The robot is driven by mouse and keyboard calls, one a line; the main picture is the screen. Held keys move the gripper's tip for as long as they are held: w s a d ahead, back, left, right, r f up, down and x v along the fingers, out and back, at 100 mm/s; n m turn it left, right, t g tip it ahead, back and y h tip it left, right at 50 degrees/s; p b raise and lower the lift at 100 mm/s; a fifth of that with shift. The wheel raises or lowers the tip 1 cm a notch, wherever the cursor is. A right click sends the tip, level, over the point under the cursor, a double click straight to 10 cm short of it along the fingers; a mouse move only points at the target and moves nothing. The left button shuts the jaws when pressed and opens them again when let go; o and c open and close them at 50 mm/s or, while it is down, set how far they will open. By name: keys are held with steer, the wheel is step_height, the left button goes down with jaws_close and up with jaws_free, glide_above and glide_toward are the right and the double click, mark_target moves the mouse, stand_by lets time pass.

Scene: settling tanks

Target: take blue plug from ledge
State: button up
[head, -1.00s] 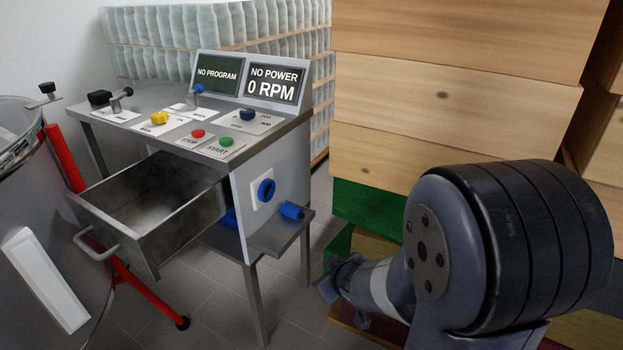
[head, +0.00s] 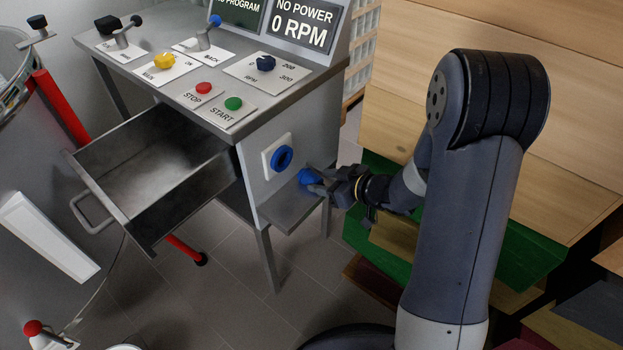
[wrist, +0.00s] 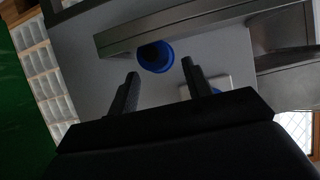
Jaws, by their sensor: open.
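The blue plug (head: 308,176) lies on the grey ledge (head: 288,210) on the side of the control desk, below and right of the blue socket (head: 282,158). My gripper (head: 320,181) is open at the plug's right end. In the wrist view the plug (wrist: 155,57) shows its round end between and just beyond the two fingertips (wrist: 160,70), against the ledge (wrist: 180,28). I cannot tell whether the fingers touch it. The socket (wrist: 215,90) is mostly hidden behind the right finger there.
An open empty drawer (head: 150,185) juts out at the left of the desk. Stacked wooden hive boxes (head: 400,130) stand close behind and right of my arm. A metal tank (head: 50,200) stands at the far left.

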mark_target(318, 179)
steer(key=b+x, duration=0.2)
steer(key=x, duration=0.3)
steer(key=shift+w+a+f, duration=0.15)
steer(key=shift+w+f, duration=0.05)
steer(key=shift+w, duration=0.15)
steer(key=c, duration=0.8)
steer(key=shift+c, duration=0.2)
